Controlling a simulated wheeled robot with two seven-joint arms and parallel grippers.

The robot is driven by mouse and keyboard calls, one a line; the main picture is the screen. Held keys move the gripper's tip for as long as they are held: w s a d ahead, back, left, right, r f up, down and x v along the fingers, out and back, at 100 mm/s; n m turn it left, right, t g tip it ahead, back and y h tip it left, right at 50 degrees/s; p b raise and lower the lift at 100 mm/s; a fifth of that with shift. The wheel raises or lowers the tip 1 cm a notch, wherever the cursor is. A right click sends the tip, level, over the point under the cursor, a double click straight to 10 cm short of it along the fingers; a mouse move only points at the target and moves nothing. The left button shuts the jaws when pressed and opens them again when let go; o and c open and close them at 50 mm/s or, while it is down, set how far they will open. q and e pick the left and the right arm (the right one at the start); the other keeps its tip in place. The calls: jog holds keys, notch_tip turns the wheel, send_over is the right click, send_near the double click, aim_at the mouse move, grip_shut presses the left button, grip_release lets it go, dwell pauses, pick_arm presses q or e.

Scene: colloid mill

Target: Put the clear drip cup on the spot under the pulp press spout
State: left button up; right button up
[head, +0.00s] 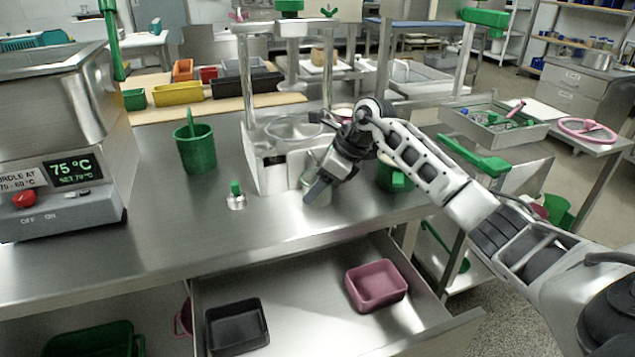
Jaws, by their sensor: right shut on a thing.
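The pulp press (271,172) is a pale, box-like metal unit with two tall posts, standing at the middle of the steel bench. My right gripper (317,188) is at the press's front right corner, pointing down and left, shut on the clear drip cup (322,201). The cup is see-through and partly hidden by the dark fingers. It is low, close to the bench top; I cannot tell whether its base touches. The spout and the spot under it cannot be made out clearly. My left gripper is not in view.
A small green-capped bottle (236,196) and a green bucket (195,148) stand left of the press. A green container (394,174) stands right, behind my arm. The open drawer (310,300) below holds a black tray (237,328) and a pink tray (376,286). The bench's front is clear.

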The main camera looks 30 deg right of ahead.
jog(key=o, duration=0.7)
jog(key=shift+f, duration=0.1)
jog(key=v, duration=1.2)
